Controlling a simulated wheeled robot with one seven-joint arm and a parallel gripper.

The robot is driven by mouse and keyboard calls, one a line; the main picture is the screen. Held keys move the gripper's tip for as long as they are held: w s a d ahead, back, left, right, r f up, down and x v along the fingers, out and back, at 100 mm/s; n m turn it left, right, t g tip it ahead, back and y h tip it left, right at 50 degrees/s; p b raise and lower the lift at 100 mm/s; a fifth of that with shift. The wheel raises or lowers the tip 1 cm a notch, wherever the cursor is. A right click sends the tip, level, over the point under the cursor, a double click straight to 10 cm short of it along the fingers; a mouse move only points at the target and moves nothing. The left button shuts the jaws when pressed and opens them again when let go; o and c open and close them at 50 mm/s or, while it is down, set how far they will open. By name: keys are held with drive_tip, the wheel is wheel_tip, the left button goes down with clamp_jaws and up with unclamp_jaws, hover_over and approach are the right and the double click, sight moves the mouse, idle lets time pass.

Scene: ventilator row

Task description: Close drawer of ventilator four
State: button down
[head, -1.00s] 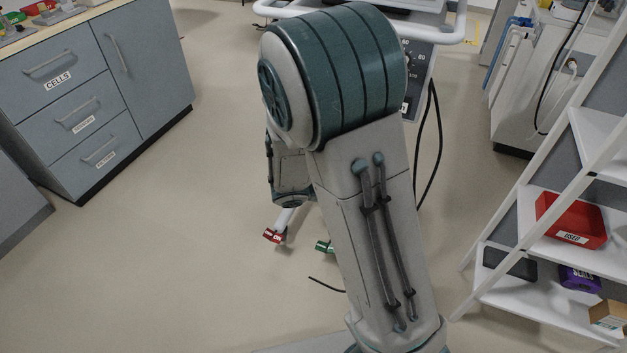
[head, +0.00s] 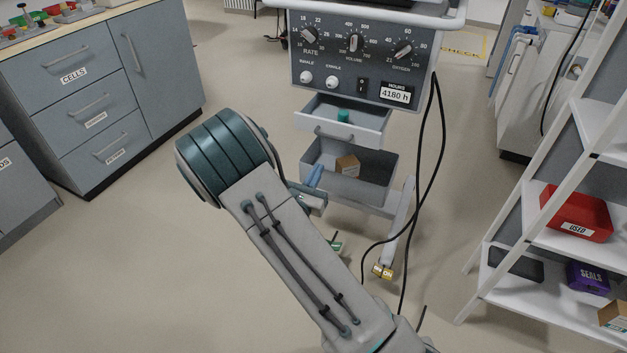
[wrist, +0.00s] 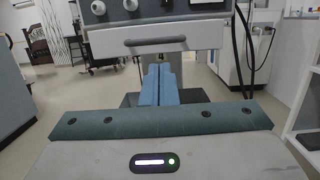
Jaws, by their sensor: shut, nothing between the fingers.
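A ventilator (head: 362,58) with dials and an "HOURS 4180 h" label stands ahead; I see no number four on it. Its upper drawer (head: 345,131) is pulled out, with a small teal item (head: 343,115) inside. The lower, deeper drawer (head: 345,185) is also out and holds a small brown box (head: 347,164). My gripper (head: 314,176) is shut and empty, at the left front of the lower drawer; contact cannot be told. In the wrist view, its blue fingers (wrist: 158,84) are together, below the upper drawer's handle (wrist: 160,42).
A black cable (head: 440,150) hangs at the ventilator's right and loops to the floor. A caster with yellow marking (head: 383,271) stands below. A white shelf rack (head: 520,210) with a red "USED" bin (head: 577,211) is at right. Grey cabinets (head: 90,100) are at left, with open floor between.

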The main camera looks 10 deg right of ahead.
drive_tip(key=x, duration=0.9)
drive_tip(key=shift+b, duration=0.45)
drive_tip(key=shift+w+d, duration=0.1)
